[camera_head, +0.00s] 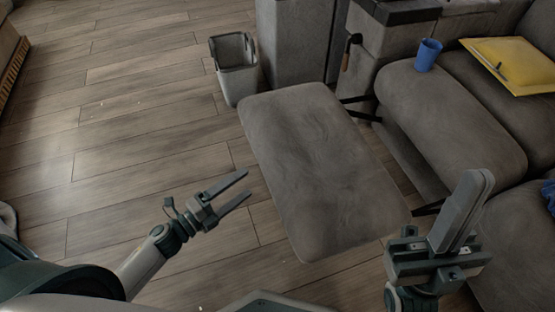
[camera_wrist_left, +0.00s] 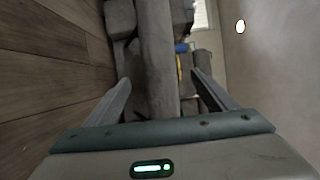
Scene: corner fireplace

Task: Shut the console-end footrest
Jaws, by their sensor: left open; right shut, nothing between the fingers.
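The grey padded footrest (camera_head: 318,165) is swung out from the sofa on dark metal links and stands level above the floor. In the left wrist view the footrest (camera_wrist_left: 157,60) appears as an upright grey band between my fingers. My left gripper (camera_head: 246,187) is open and empty, just left of the footrest's near left edge and apart from it. My right gripper (camera_head: 480,180) is shut and empty, over the gap between the footrest's near right corner and the sofa. A brown-handled lever (camera_head: 347,54) shows on the side of the grey console block (camera_head: 375,40).
A grey bin (camera_head: 234,68) stands on the floor behind the footrest. A blue cloth (camera_head: 549,195) lies at the right edge. The wooden floor (camera_head: 120,130) at left is clear.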

